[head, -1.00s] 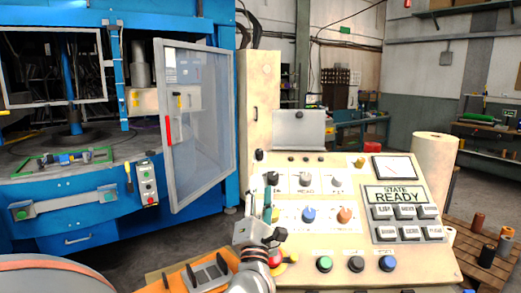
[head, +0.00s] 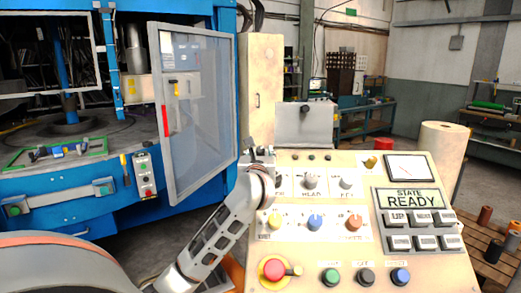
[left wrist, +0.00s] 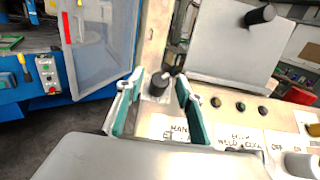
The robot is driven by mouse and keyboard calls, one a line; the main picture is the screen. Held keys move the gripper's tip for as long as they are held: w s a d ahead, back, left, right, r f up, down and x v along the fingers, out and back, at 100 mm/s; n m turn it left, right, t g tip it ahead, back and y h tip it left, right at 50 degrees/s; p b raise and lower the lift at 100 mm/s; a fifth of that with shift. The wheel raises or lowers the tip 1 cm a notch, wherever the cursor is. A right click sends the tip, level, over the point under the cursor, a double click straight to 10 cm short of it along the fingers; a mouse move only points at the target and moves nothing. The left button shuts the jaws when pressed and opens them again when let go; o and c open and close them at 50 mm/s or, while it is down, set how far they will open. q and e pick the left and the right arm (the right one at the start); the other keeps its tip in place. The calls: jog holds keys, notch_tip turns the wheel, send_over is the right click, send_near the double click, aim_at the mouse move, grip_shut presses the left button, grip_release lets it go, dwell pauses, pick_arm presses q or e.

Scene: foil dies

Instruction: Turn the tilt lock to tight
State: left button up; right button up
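My left gripper (head: 258,152) is at the upper left corner of the sloped control panel (head: 330,258). In the left wrist view the gripper (left wrist: 158,78) is open, with its green-padded fingers apart. A small black knob (left wrist: 158,84) with a pale tip stands on the panel between the fingers, with gaps to both visible. In the head view my gripper hides this knob. Another black knob (head: 305,109) sits on the grey plate (head: 290,128) behind the panel; it also shows in the left wrist view (left wrist: 260,15). No readable label marks either as the tilt lock. My right gripper is not in view.
The panel carries a red stop button (head: 272,268), several dials and push buttons, and a display (head: 405,197) reading STATE READY. A blue machine with an open clear door (head: 197,110) stands to the left. A cream roll (head: 442,160) stands at the right.

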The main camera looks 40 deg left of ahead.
pick_arm(q)
jog(key=shift+x, duration=0.95)
grip_shut()
